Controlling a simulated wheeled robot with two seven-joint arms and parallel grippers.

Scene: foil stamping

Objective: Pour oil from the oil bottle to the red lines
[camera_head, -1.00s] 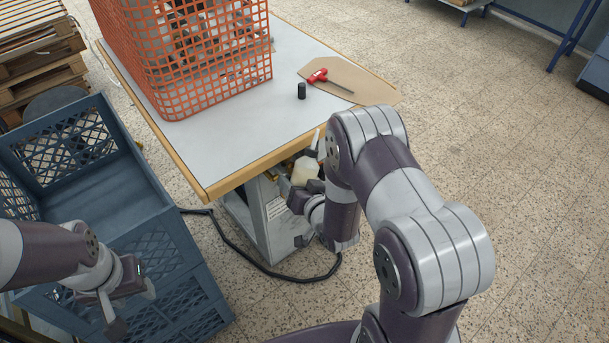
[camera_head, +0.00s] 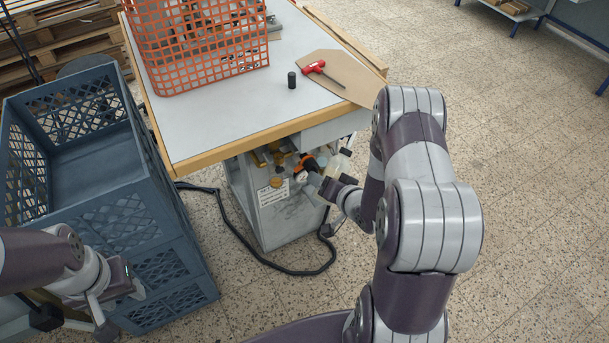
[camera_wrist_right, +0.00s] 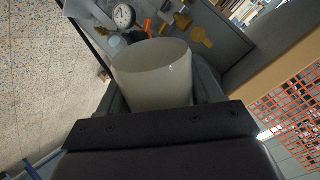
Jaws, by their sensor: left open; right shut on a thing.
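The oil bottle (camera_head: 338,164), pale and translucent, is in my right gripper (camera_head: 333,187), beside the front of the machine (camera_head: 276,222) under the table. It looks tilted. In the right wrist view the bottle's whitish round body (camera_wrist_right: 152,78) fills the middle, between the dark fingers of my right gripper (camera_wrist_right: 155,100). Its spout cannot be made out. Behind it are a round gauge (camera_wrist_right: 124,17) and orange and yellow fittings (camera_wrist_right: 200,37). No red lines can be made out. My left gripper (camera_head: 122,308) is open and empty by the blue crate at lower left.
The table (camera_head: 225,115) holds an orange basket (camera_head: 205,75), a black cylinder (camera_head: 292,80) and a red-handled tool (camera_head: 315,67) on a brown board (camera_head: 345,75). A blue crate (camera_head: 150,235) stands left. A black cable (camera_head: 245,245) lies on the floor.

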